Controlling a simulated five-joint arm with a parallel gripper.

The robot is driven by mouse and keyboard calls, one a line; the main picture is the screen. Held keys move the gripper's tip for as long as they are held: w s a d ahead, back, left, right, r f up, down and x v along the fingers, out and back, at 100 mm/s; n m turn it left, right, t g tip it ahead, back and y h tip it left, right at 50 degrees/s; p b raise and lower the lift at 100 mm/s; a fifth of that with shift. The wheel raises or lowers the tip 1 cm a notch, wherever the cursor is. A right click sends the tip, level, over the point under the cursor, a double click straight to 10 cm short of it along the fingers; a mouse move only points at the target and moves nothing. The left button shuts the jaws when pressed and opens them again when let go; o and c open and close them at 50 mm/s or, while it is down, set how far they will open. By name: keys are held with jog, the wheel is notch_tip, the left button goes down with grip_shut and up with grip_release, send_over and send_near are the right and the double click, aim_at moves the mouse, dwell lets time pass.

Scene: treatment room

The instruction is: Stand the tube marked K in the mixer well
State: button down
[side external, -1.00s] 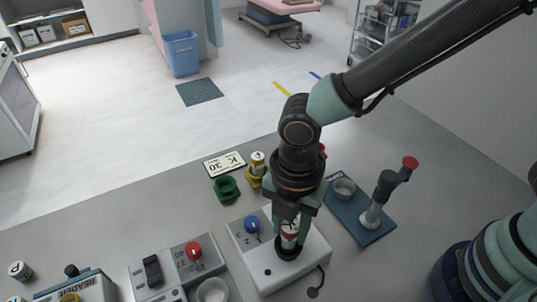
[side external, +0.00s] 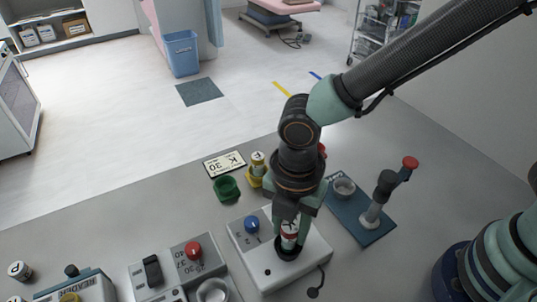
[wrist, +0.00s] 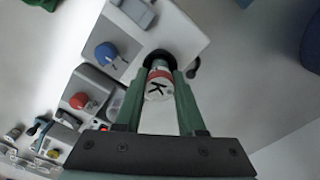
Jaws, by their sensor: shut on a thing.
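The tube marked K (wrist: 158,88) has a white cap with a black K and a red band. It also shows in the side external view (side external: 289,232), upright at the black mixer well (side external: 288,253). The well sits on the white mixer box (side external: 262,262), which has a blue knob (side external: 251,224). My gripper (side external: 289,228) points down over the box and is shut on the tube, one finger on each side. In the wrist view my gripper (wrist: 158,95) holds the tube between green fingers. The tube's lower end is hidden in the black well.
A card reading K 30 (side external: 225,164), a green holder (side external: 226,188) and a yellow holder with a tube (side external: 257,170) stand behind the mixer. A blue-based press (side external: 368,222) is at right. A grey box with a red knob (side external: 194,251) is at left.

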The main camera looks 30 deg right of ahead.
aim_at(291, 225)
jog(key=shift+f, duration=0.6)
dwell(0.3)
jog(key=c, duration=0.8)
grip_release()
jog(key=shift+r, duration=5.5)
jog(key=w+d+r+m+t, duration=0.1)
jog(key=d+r+m+t, duration=0.1)
jog(key=d+m, duration=0.6)
jog(key=w+d+r+m+t, duration=0.1)
jog(key=d+r+m, duration=0.1)
jog(key=d+m, duration=0.6)
jog(key=w+d+r+m+t, duration=0.2)
jog(key=d+m, duration=0.6)
jog(key=d, duration=0.3)
jog(key=shift+d+r+m+t, duration=0.1)
jog(key=shift+r+m+t, duration=0.05)
jog(key=shift+m+t, duration=0.2)
